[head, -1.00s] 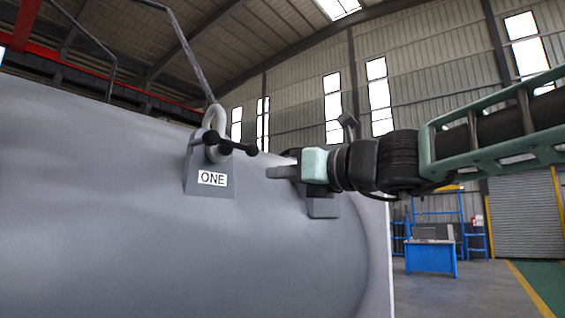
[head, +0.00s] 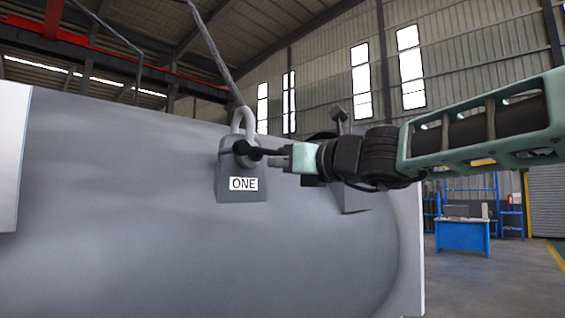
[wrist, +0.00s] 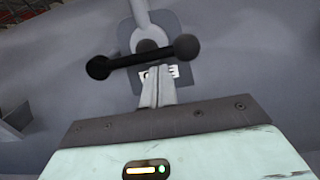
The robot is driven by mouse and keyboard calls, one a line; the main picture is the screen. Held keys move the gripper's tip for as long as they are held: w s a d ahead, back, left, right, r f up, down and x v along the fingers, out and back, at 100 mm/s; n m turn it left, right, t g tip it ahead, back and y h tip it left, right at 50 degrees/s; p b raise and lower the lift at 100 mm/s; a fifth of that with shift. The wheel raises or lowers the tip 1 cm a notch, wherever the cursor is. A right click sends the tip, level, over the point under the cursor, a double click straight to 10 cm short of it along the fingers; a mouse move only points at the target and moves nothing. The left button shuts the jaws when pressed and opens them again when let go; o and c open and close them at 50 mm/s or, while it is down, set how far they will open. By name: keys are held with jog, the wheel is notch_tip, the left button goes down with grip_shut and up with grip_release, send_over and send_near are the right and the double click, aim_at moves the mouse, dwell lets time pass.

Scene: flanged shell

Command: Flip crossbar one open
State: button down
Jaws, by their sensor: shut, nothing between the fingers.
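The black crossbar (head: 262,151) with ball ends sits on the grey bracket labelled ONE (head: 228,187), just below a shackle (head: 243,119) on the shell. In the wrist view the crossbar (wrist: 140,58) lies nearly level, tilted slightly up to the right, across the bracket (wrist: 177,50). My gripper (head: 277,162) is at the right of the bracket in the head view, close to the crossbar's right part. In the wrist view the shut fingertips (wrist: 159,72) are just below the bar's middle and cover part of the label. Whether they touch the bar I cannot tell.
The large grey shell (head: 120,200) fills the left and middle of the head view. A cable (head: 213,50) rises from the shackle. A second bracket (head: 352,197) is partly hidden behind my gripper. A blue workbench (head: 463,236) stands far off at the right.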

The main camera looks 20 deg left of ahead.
jog(key=shift+w+r+n, duration=0.1)
jog(key=shift+r+n, duration=0.45)
jog(key=shift+n, duration=0.25)
jog(key=s+a+r+n, duration=0.1)
jog(key=r+n, duration=0.3)
jog(key=n, duration=0.4)
jog(key=s+a+r+n+g+p, duration=0.1)
jog(key=s+r+n, duration=0.3)
jog(key=n, duration=0.5)
jog(key=shift+s+r, duration=0.15)
jog(key=shift+r, duration=0.2)
jog(key=shift+a+n, duration=0.1)
jog(key=shift+n, duration=0.2)
dwell(0.4)
